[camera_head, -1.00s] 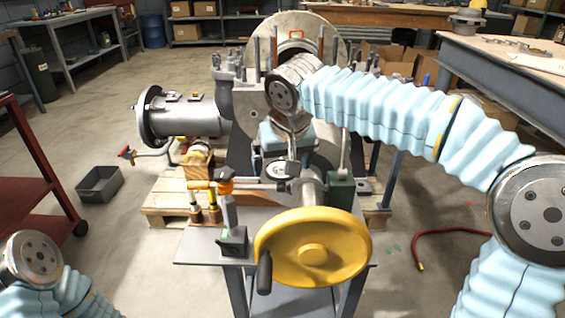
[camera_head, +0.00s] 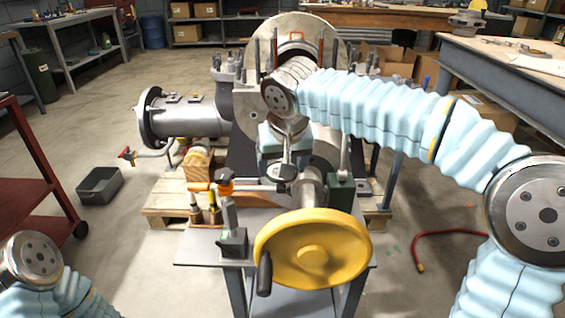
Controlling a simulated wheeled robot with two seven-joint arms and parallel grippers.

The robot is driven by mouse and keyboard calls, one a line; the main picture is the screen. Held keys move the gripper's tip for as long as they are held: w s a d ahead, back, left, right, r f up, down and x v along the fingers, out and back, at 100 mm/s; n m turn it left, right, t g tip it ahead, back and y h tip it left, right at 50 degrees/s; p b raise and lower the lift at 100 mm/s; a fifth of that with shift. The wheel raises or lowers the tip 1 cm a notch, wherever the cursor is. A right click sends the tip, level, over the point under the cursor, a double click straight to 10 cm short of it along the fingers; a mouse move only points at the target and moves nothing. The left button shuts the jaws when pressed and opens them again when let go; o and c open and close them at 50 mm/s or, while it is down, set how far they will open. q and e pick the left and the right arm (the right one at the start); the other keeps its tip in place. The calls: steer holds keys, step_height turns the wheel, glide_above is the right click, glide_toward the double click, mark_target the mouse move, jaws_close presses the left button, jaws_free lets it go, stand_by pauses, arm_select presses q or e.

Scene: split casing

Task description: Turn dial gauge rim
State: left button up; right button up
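The dial gauge (camera_head: 281,172), small and round with a pale face, sits at the middle of the machine, just behind the yellow handwheel. My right arm reaches in from the right, and its gripper (camera_head: 287,153) points down at the gauge's far edge. The fingertips overlap the gauge in this view, and I cannot tell whether they touch its rim. The gap between the fingers is too small to read. Of my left arm only a part shows at the lower left; its gripper is out of view.
The large yellow handwheel (camera_head: 312,248) with a dark handle stands in front of the gauge. Tools with orange and yellow handles stand left of it on the grey bench (camera_head: 202,249). The split casing's large flange (camera_head: 329,40) rises behind my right wrist. A grey bin (camera_head: 99,186) lies on the floor.

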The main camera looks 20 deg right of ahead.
steer(key=o, duration=1)
steer(key=shift+o, duration=0.2)
steer(key=p+v, duration=0.1)
steer(key=v, duration=1.2)
steer(key=shift+r+p, duration=0.35)
steer(key=shift+r, duration=0.05)
steer(key=shift+s, duration=0.1)
